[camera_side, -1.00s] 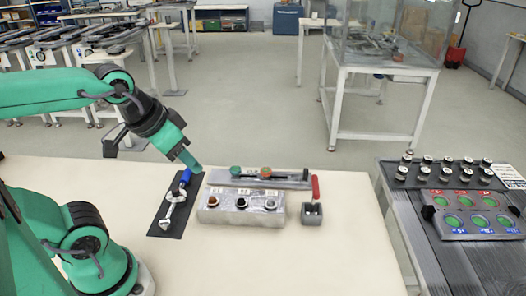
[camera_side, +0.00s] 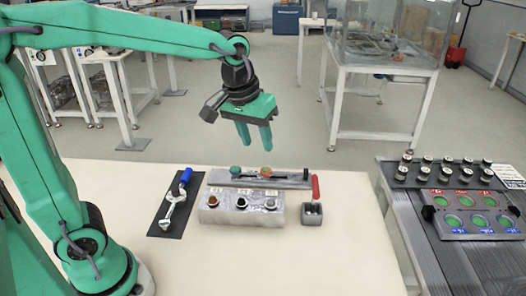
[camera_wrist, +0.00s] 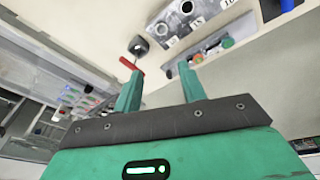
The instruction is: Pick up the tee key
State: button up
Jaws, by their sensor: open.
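The tee key (camera_side: 315,187) appears to be the piece with a red handle at the small grey holder (camera_side: 312,213), right of the labelled block. Its red handle (camera_wrist: 131,64) also shows in the wrist view, just beyond the left fingertip, by the dark holder (camera_wrist: 138,45). I cannot make out its shaft. My gripper (camera_side: 255,143) is open and empty, pointing down, high above the far side of the table. In the wrist view, both fingers of my gripper (camera_wrist: 159,74) are apart with nothing between them.
A grey block (camera_side: 242,207) with several numbered sockets stands left of the holder. Behind it lies a grey rail (camera_side: 225,181) with green and orange knobs. A wrench (camera_side: 175,207) lies on a black mat. A dark bench (camera_side: 480,260) with a button panel stands right. The front table is clear.

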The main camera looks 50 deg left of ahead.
aim_at(316, 183)
jog(key=w+d+f+n+g, duration=0.1)
jog(key=w+d+f, duration=0.1)
jog(key=w+f, duration=0.2)
jog(key=w+d+f+n+g, duration=0.1)
jog(key=w+d+f, duration=0.2)
jog(key=w+f, duration=0.1)
jog(key=w+d+f+n, duration=0.1)
jog(key=w+d+f, duration=0.1)
jog(key=w+f, duration=0.2)
jog(key=shift+w+d+f+g, duration=0.1)
jog(key=shift+w+d+g, duration=0.1)
jog(key=shift+w+g, duration=0.35)
jog(key=shift+w, duration=0.15)
jog(key=shift+f, duration=0.1)
jog(key=shift+f, duration=1.2)
jog(key=shift+f, duration=0.1)
jog(key=shift+f, duration=2.5)
jog(key=shift+c, duration=0.4)
grip_shut()
